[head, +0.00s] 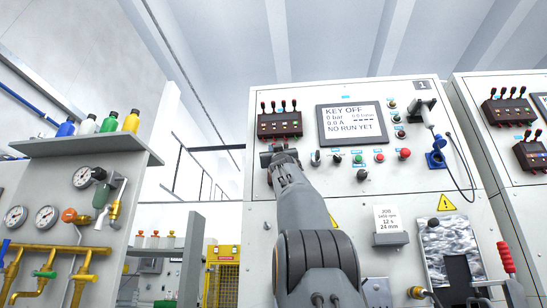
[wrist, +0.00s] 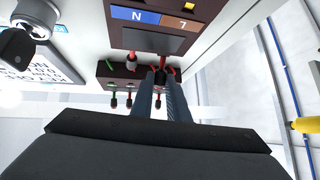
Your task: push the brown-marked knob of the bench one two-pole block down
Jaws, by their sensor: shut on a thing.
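The two-pole block is a dark box on the bench one panel, mostly hidden behind my gripper (head: 279,153) in the head view. In the wrist view the two-pole block (wrist: 158,41) fills the top, upside down, with a blue mark (wrist: 135,15) reading N beside a brown mark (wrist: 182,25). My gripper (wrist: 163,75) reaches up to the brown-marked side, its fingers closed around the dark brown-marked knob (wrist: 163,76). A red stem shows by the fingertips. The blue-marked knob (wrist: 131,62) stands free just left of the fingers.
A larger block (head: 280,124) with several black-tipped levers sits just above my gripper. The display (head: 352,122) reads KEY OFF. Knobs and buttons lie to the right, and a second bench (head: 505,170) stands farther right.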

